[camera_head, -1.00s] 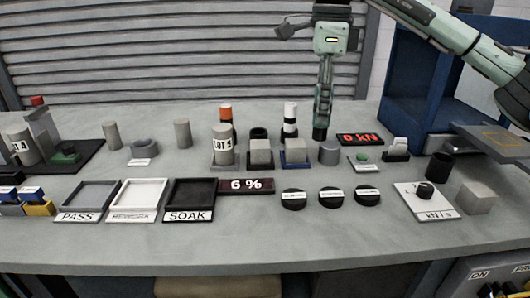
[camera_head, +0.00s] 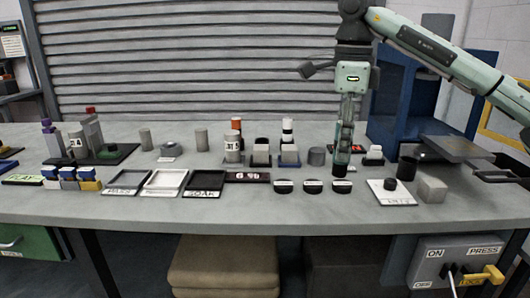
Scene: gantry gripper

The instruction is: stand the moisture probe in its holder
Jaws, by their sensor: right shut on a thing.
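My right gripper (camera_head: 341,170) points straight down over the bench, behind the rightmost of three black discs (camera_head: 342,187). It is shut on a slim thing, taken as the moisture probe, mostly hidden by the fingers; only a dark end shows at the bottom. My left gripper is not in view.
Grey blocks, a grey cylinder (camera_head: 317,156) and a dark percent display (camera_head: 248,177) stand left of the gripper. A white plate with a knob (camera_head: 391,191), a black cup (camera_head: 407,168) and a grey cube (camera_head: 432,189) lie right. The bench's front strip (camera_head: 280,215) is clear.

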